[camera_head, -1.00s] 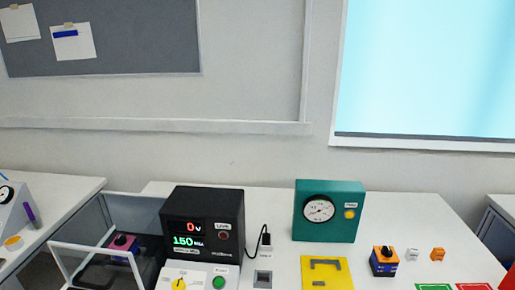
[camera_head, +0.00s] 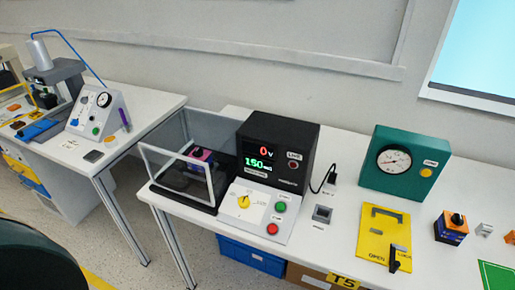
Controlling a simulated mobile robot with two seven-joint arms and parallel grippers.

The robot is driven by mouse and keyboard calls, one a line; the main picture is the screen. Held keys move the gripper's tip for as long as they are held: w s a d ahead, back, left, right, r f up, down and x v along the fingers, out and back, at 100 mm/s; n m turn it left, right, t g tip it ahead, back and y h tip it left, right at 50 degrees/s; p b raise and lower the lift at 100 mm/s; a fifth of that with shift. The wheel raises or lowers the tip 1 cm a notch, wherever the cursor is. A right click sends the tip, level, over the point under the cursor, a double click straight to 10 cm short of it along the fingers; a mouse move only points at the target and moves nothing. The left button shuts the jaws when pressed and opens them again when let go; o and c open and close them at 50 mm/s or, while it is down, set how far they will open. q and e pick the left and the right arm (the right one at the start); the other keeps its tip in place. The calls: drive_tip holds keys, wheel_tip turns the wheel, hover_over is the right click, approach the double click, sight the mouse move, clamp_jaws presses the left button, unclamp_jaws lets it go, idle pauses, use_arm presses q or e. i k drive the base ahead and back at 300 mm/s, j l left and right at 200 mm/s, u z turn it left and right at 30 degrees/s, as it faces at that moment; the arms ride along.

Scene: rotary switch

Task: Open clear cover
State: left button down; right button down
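The clear cover (camera_head: 168,168) has a pale frame and see-through panels. It stands at the left end of the middle table, at the dark tray (camera_head: 166,195). A small dark purple block with a red top (camera_head: 201,157) shows behind its front panel. I cannot tell whether the cover is fully closed over the tray. Neither of my grippers is in view.
Right of the cover stands a black meter box (camera_head: 283,153) with a control panel (camera_head: 256,212) in front. A teal gauge box (camera_head: 404,163) and a yellow plate (camera_head: 383,234) are further right. Another table (camera_head: 140,117) stands at the left across a floor gap.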

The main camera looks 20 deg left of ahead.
sight(170, 187)
drive_tip(key=u, duration=1.3)
